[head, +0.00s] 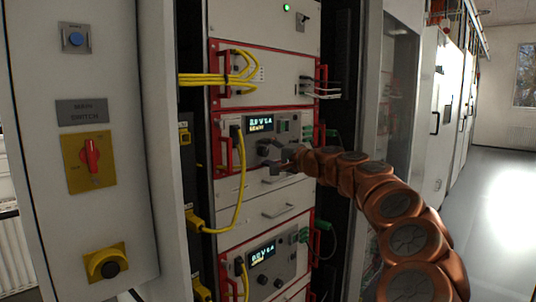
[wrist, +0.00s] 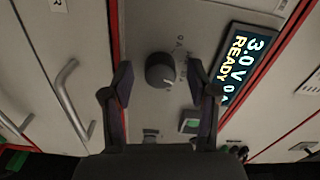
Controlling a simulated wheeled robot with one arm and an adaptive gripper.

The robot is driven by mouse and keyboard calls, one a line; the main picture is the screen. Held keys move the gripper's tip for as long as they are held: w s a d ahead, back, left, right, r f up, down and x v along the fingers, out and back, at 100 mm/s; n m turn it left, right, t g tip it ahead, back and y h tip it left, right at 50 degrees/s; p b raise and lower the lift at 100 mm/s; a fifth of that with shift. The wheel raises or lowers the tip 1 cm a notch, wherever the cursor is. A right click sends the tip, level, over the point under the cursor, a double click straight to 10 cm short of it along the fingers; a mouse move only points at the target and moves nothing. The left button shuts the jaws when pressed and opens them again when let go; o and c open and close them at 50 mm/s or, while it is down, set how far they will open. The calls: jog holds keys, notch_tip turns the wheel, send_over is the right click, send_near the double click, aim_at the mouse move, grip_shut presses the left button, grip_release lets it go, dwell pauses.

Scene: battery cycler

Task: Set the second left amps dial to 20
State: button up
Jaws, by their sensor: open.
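A round dark dial (wrist: 160,71) on a light grey panel shows in the wrist view, with small printed markings beside it. I cannot read them or the dial's setting. My gripper (wrist: 162,82) is open, with one finger on each side of the dial and a visible gap to it. In the head view my gripper (head: 280,160) is at the front of the upper display unit (head: 288,152) and partly hides its controls. That unit's display (head: 260,124) is lit; in the wrist view the display (wrist: 238,68) reads 3.0 V and READY. The amps label is not legible.
A second display unit (head: 262,253) with dark knobs sits lower in the rack. Yellow cables (head: 238,190) hang left of the upper unit. A square green button (wrist: 190,122) is near the right finger. A metal handle (wrist: 67,90) is at left. A main switch (head: 90,155) is on the left cabinet.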

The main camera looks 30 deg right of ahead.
jog(key=v, duration=1.2)
dwell(0.6)
